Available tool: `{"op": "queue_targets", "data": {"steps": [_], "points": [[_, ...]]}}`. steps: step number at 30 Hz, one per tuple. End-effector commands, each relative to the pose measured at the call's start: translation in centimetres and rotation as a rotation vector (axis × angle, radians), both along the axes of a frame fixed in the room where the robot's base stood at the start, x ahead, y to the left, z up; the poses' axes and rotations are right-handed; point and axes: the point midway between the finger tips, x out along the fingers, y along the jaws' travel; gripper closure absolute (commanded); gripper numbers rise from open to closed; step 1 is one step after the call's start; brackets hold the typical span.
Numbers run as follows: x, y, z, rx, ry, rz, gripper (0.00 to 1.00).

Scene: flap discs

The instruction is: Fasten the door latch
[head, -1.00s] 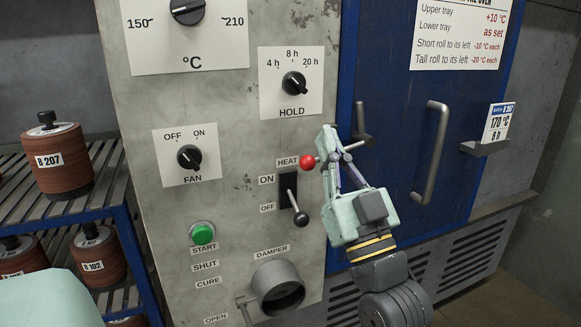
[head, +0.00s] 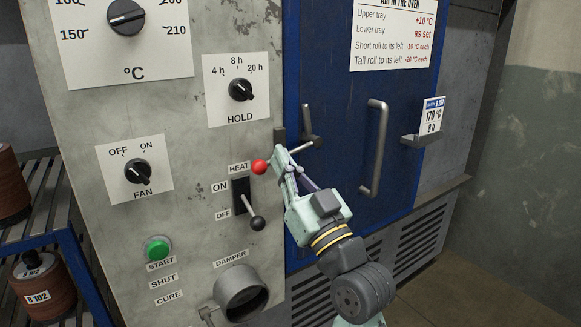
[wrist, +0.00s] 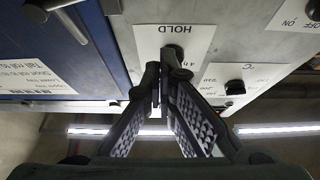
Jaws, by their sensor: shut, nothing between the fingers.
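A dark upright catch (head: 279,134) stands at the door's edge. My gripper (head: 281,156) is shut and empty, its fingertips just right of the red knob, overlapping the arm. Whether they touch it I cannot tell. In the wrist view the closed fingertips (wrist: 164,78) meet in front of the HOLD plate; the red knob does not show there.
The HEAT switch (head: 247,204) sticks out just below the knob, its lever toward OFF. The damper pipe (head: 240,291) juts out lower down. A vertical door handle (head: 375,148) and a card holder (head: 425,137) lie right. A coil rack (head: 50,240) stands left.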

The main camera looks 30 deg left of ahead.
Motion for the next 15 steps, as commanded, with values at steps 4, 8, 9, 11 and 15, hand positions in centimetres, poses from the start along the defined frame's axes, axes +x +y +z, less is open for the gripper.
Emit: {"op": "queue_targets", "data": {"steps": [4, 8, 9, 11, 15], "points": [[1.0, 2.9, 2.3, -0.001, 0.0, 0.005, 1.0], [1.9, 4.8, 2.9, -0.002, 0.003, 0.003, 1.0], [2.0, 4.7, 1.5, -0.004, 0.006, 0.001, 1.0], [2.0, 4.8, 0.7, -0.003, 0.006, 0.001, 1.0], [2.0, 5.0, -0.6, -0.001, 0.002, 0.001, 1.0]]}}
